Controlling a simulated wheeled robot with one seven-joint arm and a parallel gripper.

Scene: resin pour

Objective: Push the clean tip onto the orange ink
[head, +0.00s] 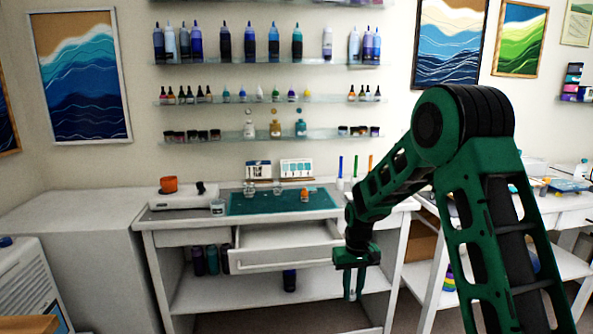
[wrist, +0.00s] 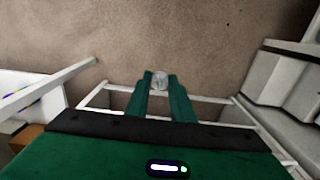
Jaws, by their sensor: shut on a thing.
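My gripper (head: 351,290) hangs low in front of the workbench, to the right of its open drawer, fingers pointing down. It is shut on a small pale, clear-looking thing with a round end, seemingly the clean tip (wrist: 159,80), which shows between the fingertips in the wrist view. The orange ink (head: 304,195) appears to be the small orange bottle upright on the teal mat (head: 255,206). It stands above and left of my gripper in the head view, well apart from it. Its top is too small to make out.
The white drawer (head: 285,258) is pulled out below the benchtop. Small clear cups (head: 277,187) stand on the mat, and an orange cup (head: 169,184) sits on a white box at left. Upright coloured sticks (head: 355,166) stand at the bench's right end. Another table is at right.

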